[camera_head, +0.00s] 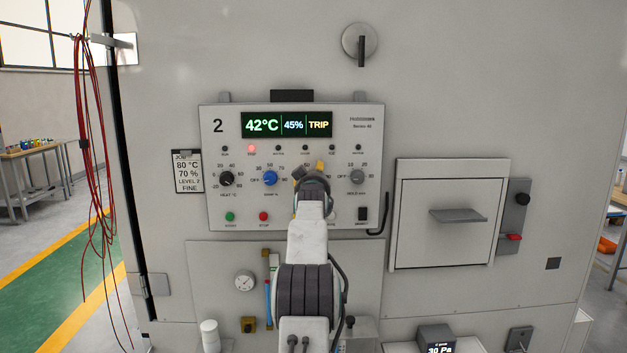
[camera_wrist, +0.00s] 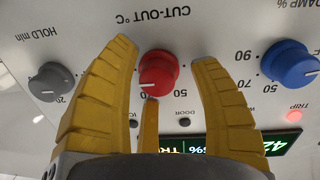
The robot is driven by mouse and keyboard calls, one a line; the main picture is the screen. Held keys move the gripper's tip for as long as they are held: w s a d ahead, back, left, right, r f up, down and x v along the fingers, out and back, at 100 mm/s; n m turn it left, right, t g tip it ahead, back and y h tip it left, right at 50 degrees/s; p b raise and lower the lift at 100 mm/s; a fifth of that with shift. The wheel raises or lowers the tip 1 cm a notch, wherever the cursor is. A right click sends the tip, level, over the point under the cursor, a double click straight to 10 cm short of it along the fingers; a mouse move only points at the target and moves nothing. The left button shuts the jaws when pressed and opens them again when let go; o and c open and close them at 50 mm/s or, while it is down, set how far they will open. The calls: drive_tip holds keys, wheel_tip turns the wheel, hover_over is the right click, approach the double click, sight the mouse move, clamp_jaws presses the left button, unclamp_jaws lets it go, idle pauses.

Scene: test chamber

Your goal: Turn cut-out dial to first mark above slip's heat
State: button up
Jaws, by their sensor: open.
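The red CUT-OUT °C dial (camera_wrist: 158,74) is in the middle of the wrist view, which shows the panel upside down. Its pale pointer line faces the lower left there; the mark it meets is hidden or unclear. My gripper (camera_wrist: 162,52) is open, with yellow fingers to the left and right of the dial and a third below it. I cannot tell whether any finger touches it. In the head view my gripper (camera_head: 309,168) hides this dial. The slip (camera_head: 188,171) left of the panel reads 80 °C, 70 %, LEVEL 2, FINE.
The control panel (camera_head: 217,160) also holds a black HEAT dial (camera_head: 226,179), a blue DAMP dial (camera_head: 270,178) and a grey HOLD dial (camera_head: 357,177). The display (camera_head: 287,125) reads 42°C, 45%, TRIP, and a red lamp (camera_head: 251,148) glows below it. A hatch (camera_head: 445,215) is right of the panel.

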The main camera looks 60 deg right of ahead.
drive_tip(key=shift+s+a, duration=0.1)
drive_tip(key=v, duration=1.1)
drive_tip(key=shift+a, duration=0.35)
drive_tip(key=shift+s, duration=0.1)
idle(0.8)
